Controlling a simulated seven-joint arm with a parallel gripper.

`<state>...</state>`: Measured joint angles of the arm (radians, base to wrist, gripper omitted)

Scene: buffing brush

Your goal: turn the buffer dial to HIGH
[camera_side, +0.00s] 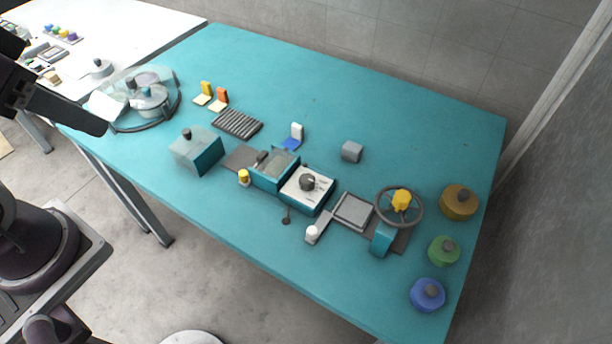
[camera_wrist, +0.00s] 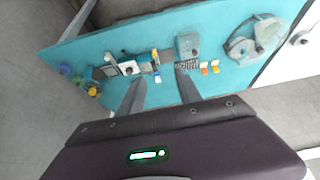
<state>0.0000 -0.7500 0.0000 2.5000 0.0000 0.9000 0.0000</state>
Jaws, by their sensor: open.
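In the side view the buffer dial (camera_side: 307,182) is a dark round knob on a white panel (camera_side: 318,194), set on a teal box in the middle of the table. Its pointer and the panel's markings are too small to read. In the wrist view the white panel (camera_wrist: 126,68) is small and far off, left of centre. My gripper (camera_wrist: 158,82) is open and empty, its two grey fingers spread apart. It is well away from the dial and touches nothing.
A clear-domed unit (camera_side: 146,98) stands far left. Coloured round pieces stand at right. The table's back is mostly free.

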